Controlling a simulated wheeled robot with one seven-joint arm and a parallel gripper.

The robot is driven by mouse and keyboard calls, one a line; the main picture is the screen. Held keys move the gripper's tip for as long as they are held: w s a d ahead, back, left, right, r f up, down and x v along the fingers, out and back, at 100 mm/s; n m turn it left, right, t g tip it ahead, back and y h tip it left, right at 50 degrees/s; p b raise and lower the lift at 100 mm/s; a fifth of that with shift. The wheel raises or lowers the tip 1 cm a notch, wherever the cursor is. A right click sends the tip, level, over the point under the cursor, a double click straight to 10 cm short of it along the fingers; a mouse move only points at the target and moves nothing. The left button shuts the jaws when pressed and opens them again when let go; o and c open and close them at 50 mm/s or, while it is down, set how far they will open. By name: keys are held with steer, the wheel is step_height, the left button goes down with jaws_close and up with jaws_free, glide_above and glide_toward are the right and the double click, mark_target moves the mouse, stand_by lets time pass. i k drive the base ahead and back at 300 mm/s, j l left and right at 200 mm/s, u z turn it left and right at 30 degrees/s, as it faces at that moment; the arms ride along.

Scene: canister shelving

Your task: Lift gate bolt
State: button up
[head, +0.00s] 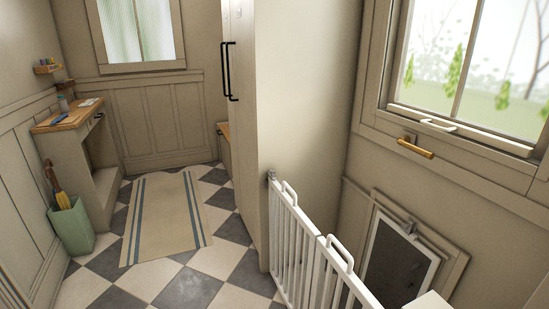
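A white slatted gate (295,248) stands at the lower right, running from the tall cabinet's side toward the bottom edge. Two white loop handles rise from its top rail, one near the far end (290,189) and one nearer (341,252). A small grey metal fitting (271,176) sits at the gate's far top corner against the cabinet. I cannot tell which of these parts is the bolt. The gate's near end and lower part are cut off by the frame. My gripper is not in view.
A tall cabinet (243,120) with black handles stands left of the gate. Beyond it, the checkered floor (187,287) and striped rug (165,215) are clear. A green bin (70,229) stands left; a framed flap (398,262) is in the right wall below the window.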

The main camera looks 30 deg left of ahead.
mark_target(271, 173)
steer(key=i+j, duration=0.2)
steer(key=j, duration=0.3)
steer(key=i+j, duration=0.25)
steer(key=j, duration=0.25)
steer(key=i+j, duration=0.2)
steer(key=j, duration=0.35)
steer(key=i+j, duration=0.2)
steer(key=j, duration=0.3)
steer(key=i+j, duration=0.2)
steer(key=j, duration=0.3)
steer(key=i+j, duration=0.25)
steer(key=j, duration=0.25)
steer(key=i+j, duration=0.2)
steer(key=j, duration=0.3)
steer(key=i+j, duration=0.2)
steer(key=j, duration=0.3)
steer(key=i, duration=0.2)
steer(key=z, duration=0.05)
